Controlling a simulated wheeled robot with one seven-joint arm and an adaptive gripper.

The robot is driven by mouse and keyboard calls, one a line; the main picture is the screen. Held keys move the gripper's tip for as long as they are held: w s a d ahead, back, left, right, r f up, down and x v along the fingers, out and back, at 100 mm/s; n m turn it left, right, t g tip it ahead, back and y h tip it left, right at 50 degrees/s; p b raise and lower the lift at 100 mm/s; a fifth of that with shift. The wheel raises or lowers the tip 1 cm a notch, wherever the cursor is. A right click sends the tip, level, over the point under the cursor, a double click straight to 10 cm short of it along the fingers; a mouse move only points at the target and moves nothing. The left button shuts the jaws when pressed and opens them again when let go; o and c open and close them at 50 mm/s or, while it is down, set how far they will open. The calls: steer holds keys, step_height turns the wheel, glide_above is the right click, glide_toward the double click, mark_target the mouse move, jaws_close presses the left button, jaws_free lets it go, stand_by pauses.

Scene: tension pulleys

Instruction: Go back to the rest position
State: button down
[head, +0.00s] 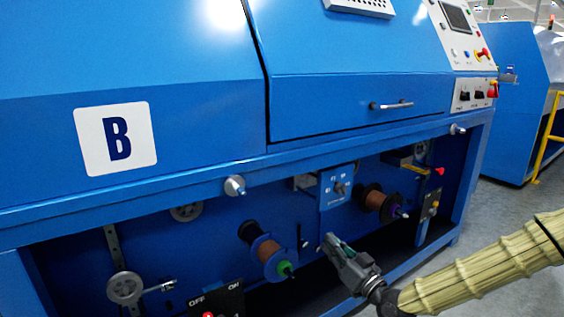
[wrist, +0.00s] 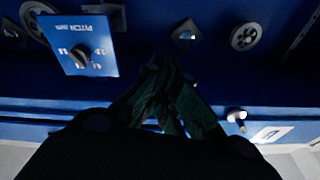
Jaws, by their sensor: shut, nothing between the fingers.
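My gripper (head: 332,242) is at the lower right of centre in the head view, in front of the open lower bay of the blue machine (head: 180,110). It is shut and holds nothing. My arm, in a tan ribbed sleeve, reaches in from the right edge. In the wrist view the dark fingers of my gripper (wrist: 165,62) come together near the middle. They are apart from the blue pitch control plate (wrist: 85,45), which is at the upper left there.
Two spools, one with a green tip (head: 268,252) and one with a purple hub (head: 378,201), stick out beside my gripper. A pulley (head: 124,288) and an OFF/ON switch panel (head: 228,301) are at lower left. Grey floor (head: 500,215) is open at right.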

steer(key=s+a+f+m+g+h, duration=0.1)
steer(key=s+f+g, duration=0.2)
steer(key=s+f, duration=0.5)
steer(key=s+a+f+g+h, duration=0.1)
steer(key=s+f+g+h, duration=0.2)
steer(key=f, duration=0.9)
steer(key=s+a+f+m+g, duration=0.1)
steer(key=s+a+f+g, duration=0.15)
steer(key=s+f, duration=0.55)
steer(key=s+d+f+m+g+h, duration=0.1)
steer(key=s+d+f+g+h, duration=0.25)
steer(key=s, duration=0.55)
steer(key=s+d+f+g+h, duration=0.1)
steer(key=s+d+f+g, duration=0.1)
steer(key=s+d+f, duration=0.5)
steer(key=s+d+f+m+g+h, duration=0.1)
steer(key=s+d+f+g+h, duration=0.2)
steer(key=s, duration=0.7)
step_height(320, 180, up, 37)
steer(key=p, duration=3.8)
steer(key=shift+w+a+y, duration=0.15)
steer(key=shift+a+y, duration=0.3)
